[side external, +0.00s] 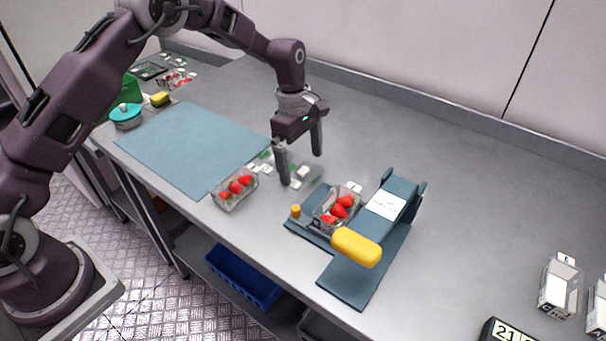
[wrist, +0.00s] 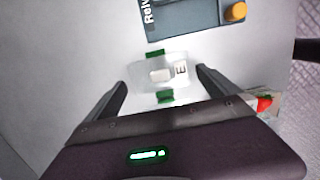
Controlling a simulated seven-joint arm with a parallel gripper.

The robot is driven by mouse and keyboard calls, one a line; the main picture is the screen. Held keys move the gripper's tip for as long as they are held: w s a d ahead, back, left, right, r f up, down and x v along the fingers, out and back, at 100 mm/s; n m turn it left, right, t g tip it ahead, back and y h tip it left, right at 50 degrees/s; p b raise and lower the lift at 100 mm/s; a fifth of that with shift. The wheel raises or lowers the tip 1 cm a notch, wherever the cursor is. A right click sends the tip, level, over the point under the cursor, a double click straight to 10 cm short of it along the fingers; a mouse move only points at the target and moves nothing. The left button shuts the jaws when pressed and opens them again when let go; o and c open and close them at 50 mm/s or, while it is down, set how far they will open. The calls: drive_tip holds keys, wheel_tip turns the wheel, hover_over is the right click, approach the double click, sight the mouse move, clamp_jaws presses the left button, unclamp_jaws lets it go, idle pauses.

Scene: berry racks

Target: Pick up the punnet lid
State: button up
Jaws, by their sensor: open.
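A clear punnet lid (wrist: 178,84) lies flat on the grey table, with green strips and white labels on it, one marked "E". In the side external view the lid (side external: 306,174) is see-through and partly hidden by a finger. My gripper (side external: 300,169) points down over it, fingers apart and empty. In the wrist view the lid is between the two fingertips of my gripper (wrist: 161,80), with a gap on each side. I cannot tell exactly how high the fingertips are above the table.
A punnet of strawberries (side external: 235,190) stands left of the lid, beside a blue mat (side external: 190,146). Another punnet (side external: 338,208) sits on a blue-grey stand (side external: 352,284) with a yellow block (side external: 356,247) and an orange knob (side external: 296,211).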

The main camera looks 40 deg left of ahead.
sight(304, 171)
drive_tip(key=shift+d+f, duration=0.15)
drive_tip(key=shift+f, duration=0.75)
drive_tip(key=c, duration=1)
wheel_tip(304, 171, up, 10)
drive_tip(key=s+d+r, duration=0.1)
drive_tip(key=s+d, duration=0.3)
drive_tip(key=d, duration=0.3)
drive_tip(key=s+d+r, duration=0.1)
drive_tip(key=s+d, duration=0.2)
drive_tip(key=d, duration=0.4)
drive_tip(key=shift+a+f, duration=0.15)
drive_tip(key=shift+f, duration=1.3)
drive_tip(key=shift+a+f, duration=0.15)
drive_tip(key=shift+f, duration=1.25)
